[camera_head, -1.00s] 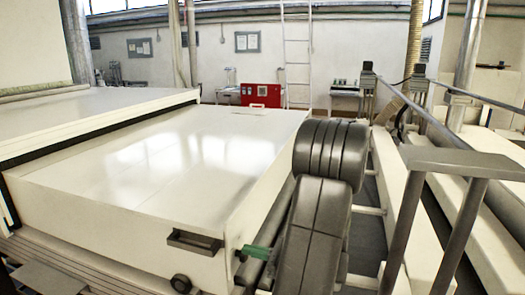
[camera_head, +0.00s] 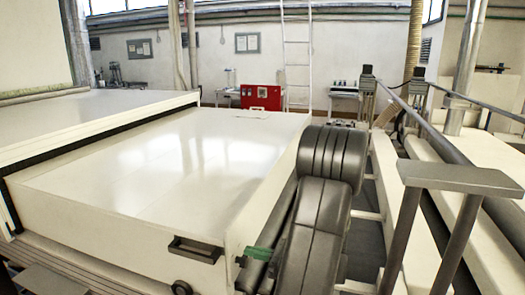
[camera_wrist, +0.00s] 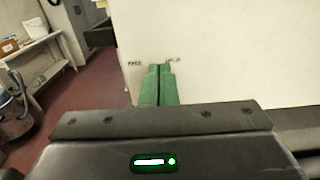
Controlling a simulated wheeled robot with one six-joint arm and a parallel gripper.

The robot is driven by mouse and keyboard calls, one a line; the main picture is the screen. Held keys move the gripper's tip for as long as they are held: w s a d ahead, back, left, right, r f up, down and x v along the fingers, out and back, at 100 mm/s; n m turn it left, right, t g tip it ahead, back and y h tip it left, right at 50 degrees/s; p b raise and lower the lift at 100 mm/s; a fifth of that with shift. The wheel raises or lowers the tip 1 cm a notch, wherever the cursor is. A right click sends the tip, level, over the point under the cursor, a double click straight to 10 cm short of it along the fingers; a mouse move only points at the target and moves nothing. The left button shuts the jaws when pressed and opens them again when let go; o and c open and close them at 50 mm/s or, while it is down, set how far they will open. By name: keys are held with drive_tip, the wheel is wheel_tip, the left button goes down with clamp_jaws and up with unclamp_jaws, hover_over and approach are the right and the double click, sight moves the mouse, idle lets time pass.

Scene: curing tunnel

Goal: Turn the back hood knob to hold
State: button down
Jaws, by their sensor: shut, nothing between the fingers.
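My gripper shows as two green fingers, side by side and together, in the wrist view (camera_wrist: 158,84). They point at a pale hood panel (camera_wrist: 240,50), with their tips just below and between two small dark labels. The left label reads FREE (camera_wrist: 135,64); the right one is blurred and seems to read HOLD (camera_wrist: 172,60). No knob is clearly visible there; the fingers may hide it. In the head view the green fingers (camera_head: 257,253) are at the near right corner of the large white hood (camera_head: 165,180). A small dark piece (camera_head: 240,261) sits by their tips; I cannot tell what it is.
The hood's front has a dark handle (camera_head: 197,248) and a round black part (camera_head: 181,287) at the bottom edge. A grey rail frame (camera_head: 460,178) stands at the right. The wrist view shows a shelf (camera_wrist: 35,55), a bucket (camera_wrist: 12,110) and open red floor (camera_wrist: 85,100).

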drive_tip(key=v, duration=0.6)
idle(0.4)
